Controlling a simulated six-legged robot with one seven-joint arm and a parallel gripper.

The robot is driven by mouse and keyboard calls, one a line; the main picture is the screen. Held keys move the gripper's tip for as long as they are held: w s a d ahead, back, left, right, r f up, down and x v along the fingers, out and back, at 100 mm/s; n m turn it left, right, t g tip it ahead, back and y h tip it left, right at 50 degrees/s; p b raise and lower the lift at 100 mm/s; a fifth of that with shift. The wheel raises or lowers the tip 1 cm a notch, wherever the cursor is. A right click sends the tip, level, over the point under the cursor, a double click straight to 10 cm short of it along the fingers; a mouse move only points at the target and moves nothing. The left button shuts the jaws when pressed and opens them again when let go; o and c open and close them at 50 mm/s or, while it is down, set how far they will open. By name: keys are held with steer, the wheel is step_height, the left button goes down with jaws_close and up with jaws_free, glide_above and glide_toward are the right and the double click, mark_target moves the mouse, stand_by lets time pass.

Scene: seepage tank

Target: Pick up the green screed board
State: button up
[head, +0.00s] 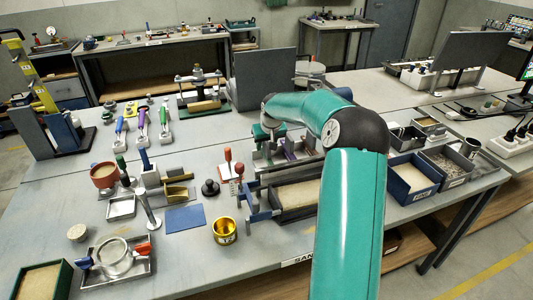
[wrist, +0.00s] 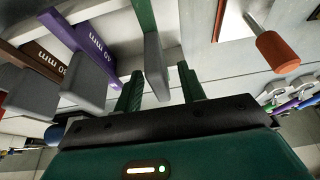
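The green screed board (wrist: 145,17) shows at the top of the wrist view, with a grey plate-like end (wrist: 155,65) pointing toward my gripper. My gripper (wrist: 161,74) is open, one green finger on each side of this grey end. A gap shows on the right side; on the left the finger is very close, and I cannot tell if it touches. A purple board (wrist: 92,52) marked 40 mm and a brown board (wrist: 32,62) stand to the left. In the head view the purple board (head: 290,149) shows beside my arm, which hides much of the rack.
An orange-handled tool (wrist: 277,50) is at the right of the wrist view. In the head view, a red-handled tool (head: 228,160) and a sand-filled tray (head: 284,214) are near the rack. A blue bin (head: 412,179) stands right of my arm. A blue mat (head: 185,218) lies left.

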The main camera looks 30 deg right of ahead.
steer(key=shift+w+d+f, duration=0.1)
steer(key=shift+w+f, duration=0.1)
steer(key=shift+f, duration=0.35)
jaws_close()
